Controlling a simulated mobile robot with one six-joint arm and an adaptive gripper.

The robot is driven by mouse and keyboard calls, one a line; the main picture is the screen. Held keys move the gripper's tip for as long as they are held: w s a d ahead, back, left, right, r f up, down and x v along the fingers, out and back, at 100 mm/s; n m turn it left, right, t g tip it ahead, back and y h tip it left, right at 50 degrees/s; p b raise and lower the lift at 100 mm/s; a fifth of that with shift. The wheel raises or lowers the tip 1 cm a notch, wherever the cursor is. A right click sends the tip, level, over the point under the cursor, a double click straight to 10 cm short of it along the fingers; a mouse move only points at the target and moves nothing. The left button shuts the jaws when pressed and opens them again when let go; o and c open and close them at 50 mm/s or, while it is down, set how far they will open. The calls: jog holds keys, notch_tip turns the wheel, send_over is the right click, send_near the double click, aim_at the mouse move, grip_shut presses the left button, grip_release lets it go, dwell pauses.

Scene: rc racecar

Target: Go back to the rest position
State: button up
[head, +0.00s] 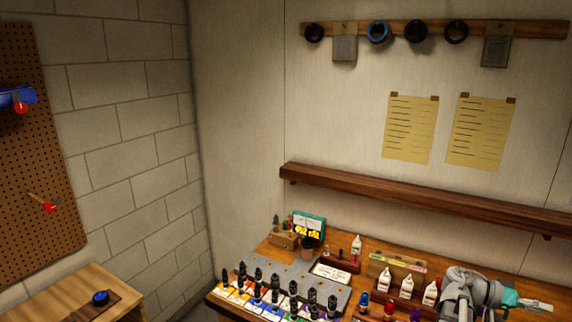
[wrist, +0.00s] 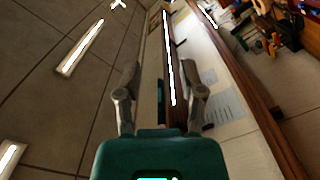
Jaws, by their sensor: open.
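My gripper (wrist: 163,88) shows in the wrist view with its two fingers apart and nothing between them. The wrist view looks up past the fingers at the tiled ceiling and the wall. In the head view my grey arm (head: 468,285) is at the lower right, over the right part of the workbench. The teal end of my arm (head: 522,302) points to the right there, and its fingers are not clear in that view.
The wooden workbench (head: 262,252) holds several dark-capped bottles (head: 275,288) on coloured cards and white bottles (head: 407,284). A wall shelf (head: 420,200) runs above it. A small side table (head: 60,287) stands at the lower left.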

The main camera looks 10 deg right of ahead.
jog(key=w+a+f+n+t+y+b, duration=0.3)
jog(key=w+a+f+n+t, duration=0.15)
jog(key=w+a+f, duration=0.5)
jog(key=w+a+f+n+t+y+b, duration=0.25)
jog(key=w+a+f+n+t, duration=0.35)
jog(key=a+f, duration=0.6)
jog(key=w+a+f+n+y+b, duration=0.1)
jog(key=a+f+n+y, duration=0.1)
jog(key=a, duration=0.8)
jog(key=w+a+f+n+t+y+b, duration=0.1)
jog(key=w+a+f+n+y+b, duration=0.1)
jog(key=a, duration=0.9)
jog(key=w+a+f+n+y+b, duration=0.1)
jog(key=w+a+f+n+y, duration=0.1)
jog(key=a, duration=0.8)
jog(key=shift+w+a+f+y, duration=0.15)
jog(key=shift+a+f+y, duration=0.2)
jog(key=shift+y, duration=0.5)
jog(key=shift+d+t, duration=0.2)
jog(key=shift+t, duration=0.05)
